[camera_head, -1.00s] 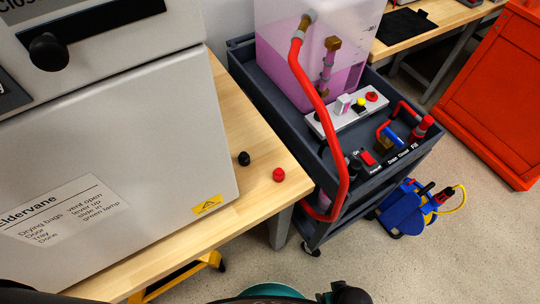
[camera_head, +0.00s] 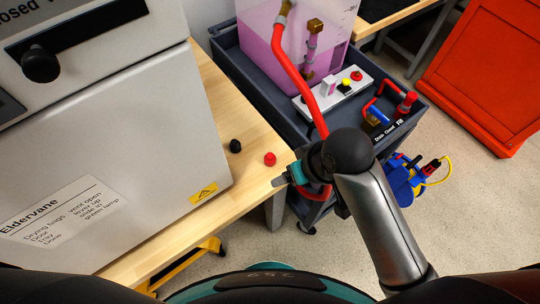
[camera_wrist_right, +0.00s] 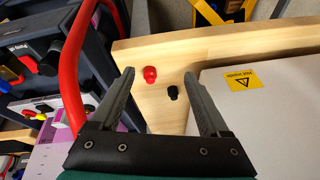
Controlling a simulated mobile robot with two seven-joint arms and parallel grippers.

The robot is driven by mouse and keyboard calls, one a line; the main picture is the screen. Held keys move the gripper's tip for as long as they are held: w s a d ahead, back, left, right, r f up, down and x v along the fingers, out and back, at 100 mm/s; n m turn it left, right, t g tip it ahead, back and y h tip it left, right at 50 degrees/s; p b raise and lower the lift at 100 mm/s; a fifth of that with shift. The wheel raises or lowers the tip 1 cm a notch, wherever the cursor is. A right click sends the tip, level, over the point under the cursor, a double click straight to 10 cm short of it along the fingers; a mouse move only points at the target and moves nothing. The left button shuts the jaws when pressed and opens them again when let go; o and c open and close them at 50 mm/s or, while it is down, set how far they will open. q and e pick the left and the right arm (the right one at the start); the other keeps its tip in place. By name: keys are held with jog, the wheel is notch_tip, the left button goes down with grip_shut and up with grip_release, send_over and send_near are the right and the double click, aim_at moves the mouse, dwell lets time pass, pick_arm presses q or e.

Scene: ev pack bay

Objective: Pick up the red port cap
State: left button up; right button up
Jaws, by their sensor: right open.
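The red port cap (camera_head: 270,159) stands on the wooden bench top near its right edge in the head view. It also shows in the right wrist view (camera_wrist_right: 150,74), between the open fingers and beyond their tips. My right gripper (camera_head: 278,181) is near the bench edge, just right of and nearer than the red cap, apart from it. In the right wrist view the right gripper (camera_wrist_right: 160,72) is open and empty. A black cap (camera_head: 235,146) stands to the left of the red cap; the wrist view shows it too (camera_wrist_right: 173,93). My left gripper is not in view.
A grey oven-like cabinet (camera_head: 110,170) stands on the bench (camera_head: 225,105), left of the caps. A dark cart (camera_head: 230,60) with a pink-liquid tank (camera_head: 290,50) and a red hose (camera_head: 305,85) stands close right of the bench. A blue tool (camera_head: 402,180) is on the floor.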

jog(key=w+a+r+n+g, duration=0.1)
jog(key=w+a+r+n, duration=0.1)
jog(key=w+a+r, duration=0.15)
jog(key=n+h, duration=0.1)
jog(key=h, duration=0.1)
send_near(270, 155)
jog(key=shift+g, duration=0.3)
jog(key=f+b, duration=0.2)
jog(key=f, duration=0.1)
jog(key=f+b, duration=0.1)
jog(key=f, duration=0.1)
jog(key=shift+w, duration=0.25)
jog(key=f, duration=0.1)
jog(key=f+b, duration=0.1)
jog(key=f, duration=0.1)
jog(key=w+f+b, duration=0.1)
jog(key=f, duration=0.1)
jog(key=shift+a, duration=0.4)
jog(key=shift+w, duration=0.1)
grip_shut()
